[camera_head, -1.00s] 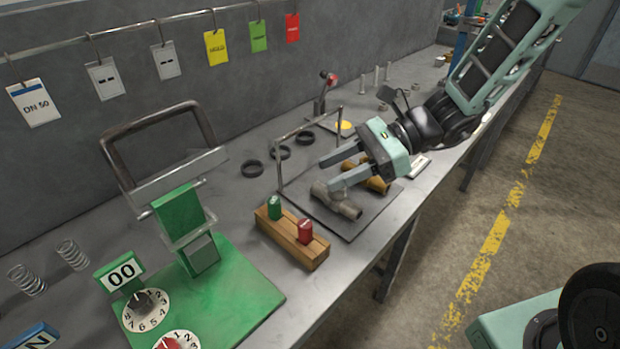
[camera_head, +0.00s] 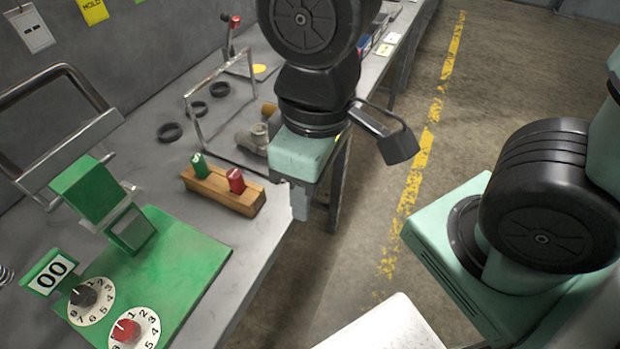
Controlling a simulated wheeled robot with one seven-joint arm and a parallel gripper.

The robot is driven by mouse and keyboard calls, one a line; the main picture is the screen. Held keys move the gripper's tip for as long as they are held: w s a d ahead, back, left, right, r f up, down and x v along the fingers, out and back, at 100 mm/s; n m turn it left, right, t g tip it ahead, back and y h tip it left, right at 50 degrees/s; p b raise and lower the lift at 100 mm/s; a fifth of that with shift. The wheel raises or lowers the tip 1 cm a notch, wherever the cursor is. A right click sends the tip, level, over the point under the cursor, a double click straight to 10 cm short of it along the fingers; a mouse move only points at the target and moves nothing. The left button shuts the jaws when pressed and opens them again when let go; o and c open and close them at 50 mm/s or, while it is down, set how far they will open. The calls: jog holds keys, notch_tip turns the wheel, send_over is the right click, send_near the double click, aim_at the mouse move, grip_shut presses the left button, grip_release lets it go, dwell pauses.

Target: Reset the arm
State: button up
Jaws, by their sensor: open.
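My gripper (camera_head: 300,198) is in front of the bench's front edge, right of the wooden block, with its fingers pointing down. Its green-grey palm and a grey finger show, and nothing is seen held in it. My arm folds back above it and hides part of the bench. The arm's large black joints fill the top middle and the right of the picture.
The wooden block (camera_head: 222,192) holds a green and a red piece. Behind it are a metal frame, a pipe fitting (camera_head: 252,138) and black rings (camera_head: 170,132). A green dial stand (camera_head: 190,265) is at left. The floor (camera_head: 500,70) on the right is clear.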

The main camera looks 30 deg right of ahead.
notch_tip(320, 180, up, 8)
jog(key=p, duration=0.7)
jog(key=shift+p, duration=0.4)
jog(key=shift+f, duration=0.1)
